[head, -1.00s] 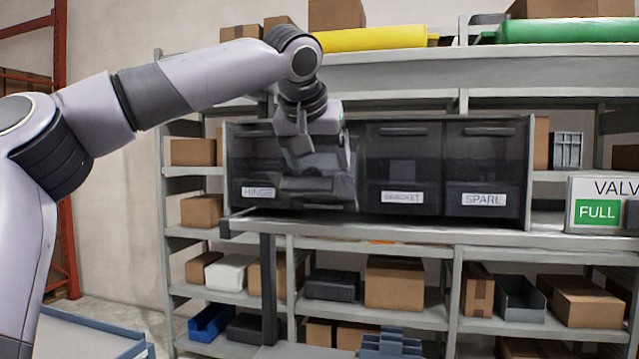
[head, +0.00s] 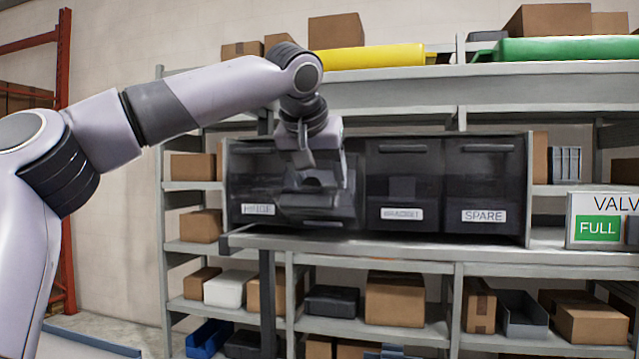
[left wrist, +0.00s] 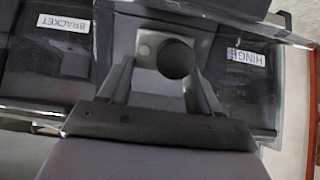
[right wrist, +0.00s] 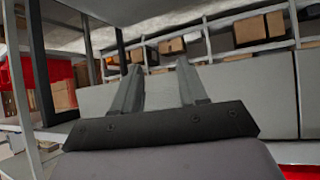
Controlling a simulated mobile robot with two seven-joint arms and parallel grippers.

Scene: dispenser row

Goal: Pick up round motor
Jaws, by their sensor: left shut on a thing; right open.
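The round motor (left wrist: 176,58) shows in the left wrist view as a dark round end beside a pale flange, between the fingers. My left gripper (left wrist: 158,75) is shut on it. In the head view my left gripper (head: 318,165) is at the mouth of the dispenser bin (head: 318,212) between the HINGE bin (head: 256,180) and the BRACKET bin (head: 402,180). The motor is hard to make out there against the dark bin. My right gripper (right wrist: 158,85) is open and empty in the right wrist view; the head view does not show it.
The SPARE bin (head: 489,175) is at the right end of the row. A metal shelf edge (head: 400,243) runs below the bins. A sign reading FULL (head: 598,228) stands at right. Boxes (head: 394,300) fill the lower shelves.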

